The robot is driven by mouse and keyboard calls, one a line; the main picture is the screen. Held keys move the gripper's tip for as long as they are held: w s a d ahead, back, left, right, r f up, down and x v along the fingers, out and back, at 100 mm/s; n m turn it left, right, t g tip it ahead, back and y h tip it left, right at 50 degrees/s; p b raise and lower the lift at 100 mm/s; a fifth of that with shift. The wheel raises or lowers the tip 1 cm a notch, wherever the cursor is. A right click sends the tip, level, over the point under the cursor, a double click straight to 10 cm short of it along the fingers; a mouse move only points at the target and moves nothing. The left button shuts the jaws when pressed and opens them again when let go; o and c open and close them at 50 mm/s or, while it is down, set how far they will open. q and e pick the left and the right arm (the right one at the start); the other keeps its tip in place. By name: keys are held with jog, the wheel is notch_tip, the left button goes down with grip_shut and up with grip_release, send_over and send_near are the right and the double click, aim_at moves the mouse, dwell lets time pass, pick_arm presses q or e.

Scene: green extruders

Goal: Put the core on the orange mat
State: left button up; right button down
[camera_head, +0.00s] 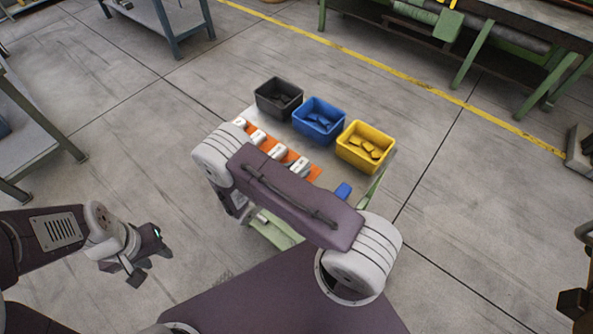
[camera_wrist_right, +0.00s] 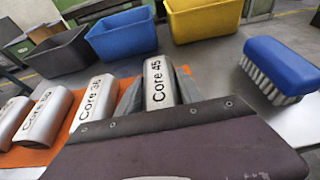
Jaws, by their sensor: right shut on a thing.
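The Core 45 (camera_wrist_right: 158,82), a pale labelled block, stands at the right end of a row of similar cores. My right gripper (camera_wrist_right: 158,95) has a grey finger on each side of it and is shut on it. The orange mat (camera_wrist_right: 24,157) lies under the row and shows behind Core 45; whether this core touches it I cannot tell. The mat also shows in the head view (camera_head: 316,173), where my own arm hides the right gripper. My left gripper (camera_head: 150,264) is open and empty, away from the table at the lower left.
Core 35 (camera_wrist_right: 92,100) is left of the held core. A blue brush (camera_wrist_right: 278,66) with pale bristles lies to the right. Black (camera_head: 279,97), blue (camera_head: 319,120) and yellow (camera_head: 366,147) bins stand along the table's back. Bare table lies between mat and brush.

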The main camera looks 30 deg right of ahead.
jog(key=shift+w+f, duration=0.1)
jog(key=shift+f, duration=0.25)
jog(key=shift+f, duration=0.2)
jog(key=c, duration=0.7)
grip_release()
jog(key=shift+c, duration=0.2)
jog(key=shift+r, duration=0.1)
